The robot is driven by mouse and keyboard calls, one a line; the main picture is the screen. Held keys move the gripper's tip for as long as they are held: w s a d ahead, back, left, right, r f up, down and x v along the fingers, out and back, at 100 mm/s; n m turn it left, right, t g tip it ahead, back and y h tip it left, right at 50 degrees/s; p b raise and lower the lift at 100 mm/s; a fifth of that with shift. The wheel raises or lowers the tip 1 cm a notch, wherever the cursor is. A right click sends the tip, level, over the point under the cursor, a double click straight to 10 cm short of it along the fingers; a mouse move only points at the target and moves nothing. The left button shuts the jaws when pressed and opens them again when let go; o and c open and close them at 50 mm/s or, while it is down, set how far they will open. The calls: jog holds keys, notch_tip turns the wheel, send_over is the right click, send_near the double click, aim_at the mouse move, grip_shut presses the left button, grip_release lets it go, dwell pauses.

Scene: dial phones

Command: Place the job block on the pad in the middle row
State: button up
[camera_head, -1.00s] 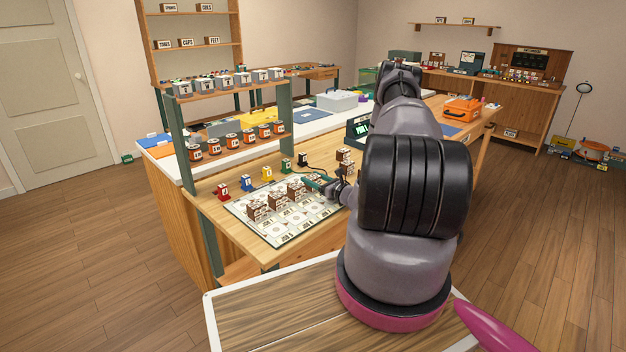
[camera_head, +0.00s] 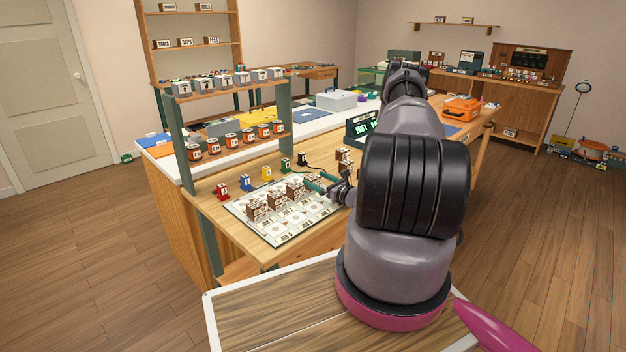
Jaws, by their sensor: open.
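A white board (camera_head: 273,238) with a grid of printed pads lies on the wooden bench. Several brown blocks with white labels, such as this left one (camera_head: 257,208), stand in a line on its middle part. More brown blocks (camera_head: 343,160) stand on the bench just beyond my gripper. Their labels are too small to read, so I cannot tell which is the job block. My gripper (camera_head: 315,184), with green fingers, is open at the right end of the line of blocks, low over the board's right edge. The fingertips are small and partly merge with the blocks; I see nothing held.
Small red (camera_head: 222,190), blue (camera_head: 245,183) and yellow (camera_head: 267,173) objects stand along the board's back edge. A shelf post (camera_head: 207,240) rises at the bench's left. A dark display (camera_head: 362,125) stands behind my arm. The board's front pads are clear.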

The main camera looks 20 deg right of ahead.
jog(key=v, duration=0.9)
jog(key=shift+s+r, duration=0.1)
jog(key=shift+s, duration=0.1)
jog(key=a+r+n+g+y, duration=0.45)
jog(key=a+r+n, duration=0.25)
jog(key=r, duration=0.4)
jog(key=a+r+n+g+y, duration=0.3)
jog(key=a+r+n+g, duration=0.4)
jog(key=r, duration=0.4)
jog(key=s+a+r+n+g+h, duration=0.3)
jog(key=s+a+r+n, duration=0.3)
jog(key=s+a+r, duration=0.3)
jog(key=s+r+n+t+h, duration=0.4)
jog(key=s+r+n+h, duration=0.3)
jog(key=s+r, duration=0.9)
jog(key=shift+s+d+n+t+h, duration=0.3)
jog(key=shift+d+n+t+h, duration=0.1)
jog(key=shift+h, duration=0.45)
